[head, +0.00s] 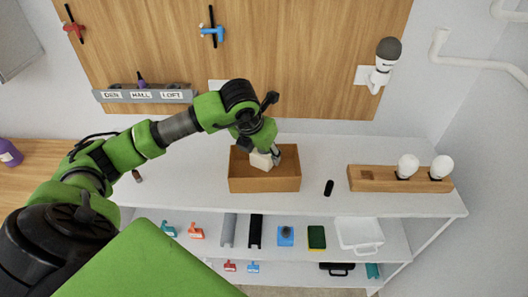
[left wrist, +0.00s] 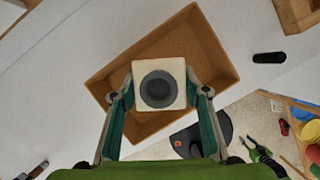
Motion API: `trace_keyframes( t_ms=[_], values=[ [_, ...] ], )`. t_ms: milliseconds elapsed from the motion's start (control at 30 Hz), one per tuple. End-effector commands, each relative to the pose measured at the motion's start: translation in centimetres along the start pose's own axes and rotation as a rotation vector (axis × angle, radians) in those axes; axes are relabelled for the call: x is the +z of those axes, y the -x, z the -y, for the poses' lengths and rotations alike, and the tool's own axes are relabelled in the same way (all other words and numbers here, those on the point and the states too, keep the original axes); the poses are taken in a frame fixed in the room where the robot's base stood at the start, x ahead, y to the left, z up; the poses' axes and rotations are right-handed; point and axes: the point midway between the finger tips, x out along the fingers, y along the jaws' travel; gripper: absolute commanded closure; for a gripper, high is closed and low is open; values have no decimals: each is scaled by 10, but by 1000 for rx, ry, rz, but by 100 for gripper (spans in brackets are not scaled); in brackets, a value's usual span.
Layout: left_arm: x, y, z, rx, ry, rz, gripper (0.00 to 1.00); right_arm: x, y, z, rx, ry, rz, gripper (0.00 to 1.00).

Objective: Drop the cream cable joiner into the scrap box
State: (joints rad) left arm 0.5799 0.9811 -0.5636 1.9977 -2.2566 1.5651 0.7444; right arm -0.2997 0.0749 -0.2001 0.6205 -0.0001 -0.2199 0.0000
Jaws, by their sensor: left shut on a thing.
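The cream cable joiner (head: 261,160) is a cream block; in the left wrist view the joiner (left wrist: 159,68) shows a square face with a dark grey round centre. My left gripper (head: 273,155) is shut on it, with the fingers (left wrist: 159,92) at its two sides. The scrap box (head: 264,185) is an open brown box on the white bench. The gripper and joiner are over the box's opening, within its outline in the left wrist view (left wrist: 212,45). How far the joiner is above the box floor is unclear. My right gripper is not in view.
A wooden holder (head: 375,184) with white bulbs stands at the right of the bench. A small black piece (head: 328,188) lies between it and the box. A small dark brown piece (head: 137,176) lies at the left. The shelf below holds several items, including a white bin (head: 359,232).

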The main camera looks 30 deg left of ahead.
Motion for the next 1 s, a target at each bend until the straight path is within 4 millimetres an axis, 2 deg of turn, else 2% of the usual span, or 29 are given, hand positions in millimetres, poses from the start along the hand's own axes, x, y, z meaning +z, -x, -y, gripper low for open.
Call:
trace_keyframes(
  t_ms=[167,200,267,300,667,767,1000],
  values=[
    [0,1,0,0,0,1,79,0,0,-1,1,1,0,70],
    [0,1,0,0,0,1,55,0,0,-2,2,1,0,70],
    [0,1,0,0,0,1,40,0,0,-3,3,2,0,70],
    [0,1,0,0,0,0,38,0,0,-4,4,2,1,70],
    [0,4,0,0,0,1,38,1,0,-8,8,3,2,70],
    [1,14,0,0,0,1,38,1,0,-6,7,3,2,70],
    [2,64,0,1,-1,5,38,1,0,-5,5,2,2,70]
  ],
)
